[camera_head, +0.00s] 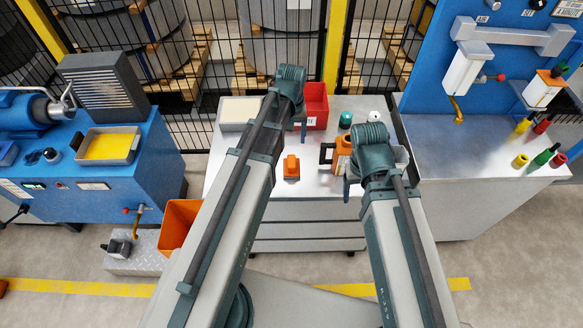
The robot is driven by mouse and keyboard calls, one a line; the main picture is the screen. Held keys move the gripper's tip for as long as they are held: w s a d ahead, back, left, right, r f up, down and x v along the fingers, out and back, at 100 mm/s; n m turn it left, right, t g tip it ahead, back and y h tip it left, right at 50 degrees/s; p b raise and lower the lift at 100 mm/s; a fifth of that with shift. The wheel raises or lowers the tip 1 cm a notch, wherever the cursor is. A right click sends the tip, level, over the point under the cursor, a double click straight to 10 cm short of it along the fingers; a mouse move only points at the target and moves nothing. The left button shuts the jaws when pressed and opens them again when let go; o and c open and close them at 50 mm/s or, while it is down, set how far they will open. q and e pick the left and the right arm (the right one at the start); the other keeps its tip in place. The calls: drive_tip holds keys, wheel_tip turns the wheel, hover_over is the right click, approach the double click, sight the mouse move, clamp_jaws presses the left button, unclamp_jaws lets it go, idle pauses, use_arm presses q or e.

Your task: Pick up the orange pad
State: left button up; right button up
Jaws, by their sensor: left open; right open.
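A small orange pad (291,167) lies on the grey metal worktop (304,186) between my two arms. It has a raised block on top. My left gripper (302,128) is beyond it, near the front of the red bin, with its fingers partly hidden by its own wrist. My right gripper (348,186) is to the right of the pad, in front of an orange container (342,155). Both grippers are open, and neither touches the pad. The pad shows clearly.
A red bin (317,104) and a pale tray (238,112) stand at the back of the worktop. A green-topped container (346,119) stands near the orange container. A blue machine (150,160) is on the left, a blue panel (430,65) on the right. Wire fencing runs behind.

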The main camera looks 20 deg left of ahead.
sight(291, 161)
use_arm(q)
wheel_tip(291, 161, down, 8)
drive_tip(key=b, duration=0.6)
drive_tip(key=shift+r, duration=0.25)
drive_tip(key=f+b, duration=0.5)
drive_tip(key=shift+s+d+f+b, duration=0.1)
drive_tip(key=shift+s+b, duration=0.1)
drive_tip(key=shift+b, duration=0.15)
clamp_jaws()
